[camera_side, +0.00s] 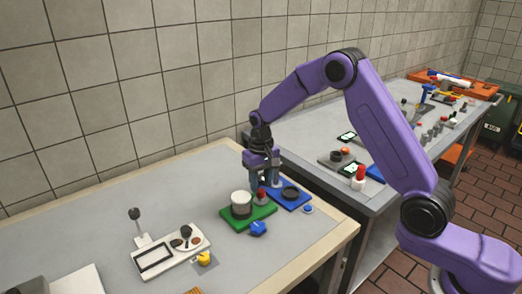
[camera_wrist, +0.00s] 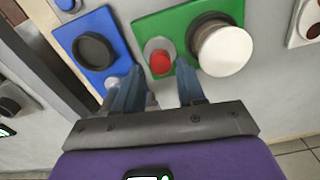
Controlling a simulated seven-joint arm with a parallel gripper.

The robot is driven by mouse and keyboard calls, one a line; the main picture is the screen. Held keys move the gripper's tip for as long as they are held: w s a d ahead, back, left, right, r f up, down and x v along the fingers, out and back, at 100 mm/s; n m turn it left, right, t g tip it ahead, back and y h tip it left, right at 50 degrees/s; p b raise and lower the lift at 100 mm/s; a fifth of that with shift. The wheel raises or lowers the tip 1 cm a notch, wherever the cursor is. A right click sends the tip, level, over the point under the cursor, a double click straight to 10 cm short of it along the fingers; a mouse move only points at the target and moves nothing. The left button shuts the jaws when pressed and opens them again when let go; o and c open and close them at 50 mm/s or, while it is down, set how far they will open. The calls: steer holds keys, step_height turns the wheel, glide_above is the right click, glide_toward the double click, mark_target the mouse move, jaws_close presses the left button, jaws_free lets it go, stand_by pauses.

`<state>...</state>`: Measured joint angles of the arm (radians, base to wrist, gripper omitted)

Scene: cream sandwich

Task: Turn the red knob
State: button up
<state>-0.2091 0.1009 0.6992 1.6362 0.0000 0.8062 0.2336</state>
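The red knob (camera_wrist: 160,63) sits on a grey round base on a green board (camera_wrist: 148,27). In the side view the red knob (camera_side: 262,194) is small, just below my gripper (camera_side: 265,182). In the wrist view my gripper (camera_wrist: 158,82) has its two bluish fingers spread apart, with the red knob between and beyond their tips. There is a gap on each side of the knob, so the gripper is open and empty. It points down over the boards. The exact height of the fingertips above the knob is hard to tell.
A white-topped cylinder (camera_side: 241,198) stands on the green board close to the knob. A blue board (camera_side: 301,205) with a black round part lies beside it. A blue piece (camera_side: 258,228) is in front. A white panel (camera_side: 172,251) with a lever is at left; free table lies between.

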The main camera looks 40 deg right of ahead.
mark_target(261, 192)
step_height(261, 192, up, 15)
stand_by(0.3)
steer(key=shift+s+a, duration=0.1)
stand_by(0.4)
steer(key=s+a+n, duration=0.3)
steer(key=s, duration=0.5)
steer(key=s+a+n, duration=0.2)
steer(key=s+n, duration=0.2)
steer(key=s, duration=0.4)
steer(key=s+d+f+n, duration=0.2)
steer(key=s+d+n, duration=0.1)
steer(key=s, duration=0.8)
steer(key=s+d+f+n, duration=0.2)
steer(key=s+d+n, duration=0.2)
steer(key=s, duration=0.7)
steer(key=shift+s, duration=0.2)
steer(key=shift+d, duration=0.1)
